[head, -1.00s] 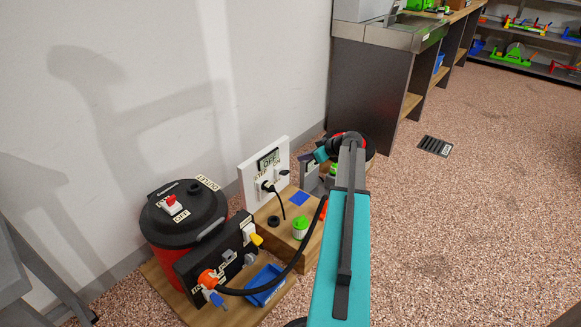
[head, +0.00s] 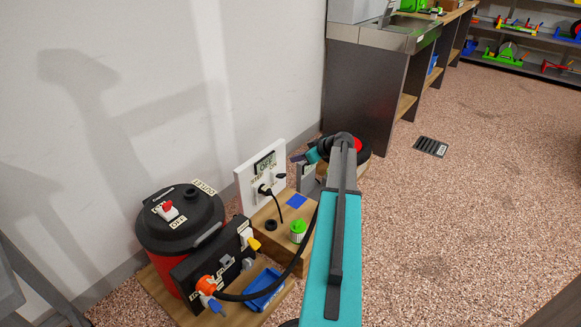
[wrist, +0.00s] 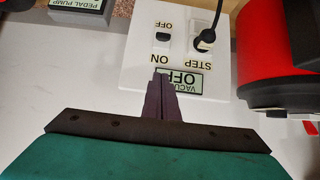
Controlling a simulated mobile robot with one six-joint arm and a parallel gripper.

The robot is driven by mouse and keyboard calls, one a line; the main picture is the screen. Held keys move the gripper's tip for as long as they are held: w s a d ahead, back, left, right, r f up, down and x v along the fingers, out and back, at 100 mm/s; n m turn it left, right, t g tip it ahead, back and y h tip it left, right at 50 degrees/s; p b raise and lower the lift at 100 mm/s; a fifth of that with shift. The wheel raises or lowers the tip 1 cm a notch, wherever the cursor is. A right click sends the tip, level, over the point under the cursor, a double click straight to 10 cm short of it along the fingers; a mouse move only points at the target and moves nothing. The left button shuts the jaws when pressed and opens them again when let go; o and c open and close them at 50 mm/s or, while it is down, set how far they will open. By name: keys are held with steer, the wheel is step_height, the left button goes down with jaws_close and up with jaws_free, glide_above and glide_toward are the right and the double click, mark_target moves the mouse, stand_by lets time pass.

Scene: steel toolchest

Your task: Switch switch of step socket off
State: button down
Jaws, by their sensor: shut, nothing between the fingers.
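The step socket is on a white panel (head: 244,187) by the wall, with a black plug and cable in it. In the wrist view the panel appears upside down, with the plugged step socket (wrist: 203,40) beside a small dark switch (wrist: 163,42) between the words OFF and ON. I cannot tell which way the switch is tipped. A display on the panel (wrist: 178,79) reads OFF. My gripper (wrist: 158,76) is shut and empty, its fingertips in front of the panel near the word ON. In the head view my gripper (head: 294,159) is right of the panel.
A red and black vacuum (head: 180,215) stands left of the panel. A dark-sided workbench (head: 365,85) stands behind. Open floor lies to the right.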

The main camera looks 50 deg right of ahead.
steer(key=b, duration=0.3)
glide_above(283, 175)
step_height(283, 175, down, 6)
steer(key=shift+w+d+f, duration=0.1)
steer(key=shift+w, duration=0.05)
steer(key=shift+s+f+b, duration=0.45)
steer(key=shift+f+b, duration=0.05)
steer(key=shift+f, duration=0.35)
steer(key=shift+s+f+b, duration=0.4)
steer(key=shift+f+b, duration=0.1)
steer(key=shift+f, duration=0.35)
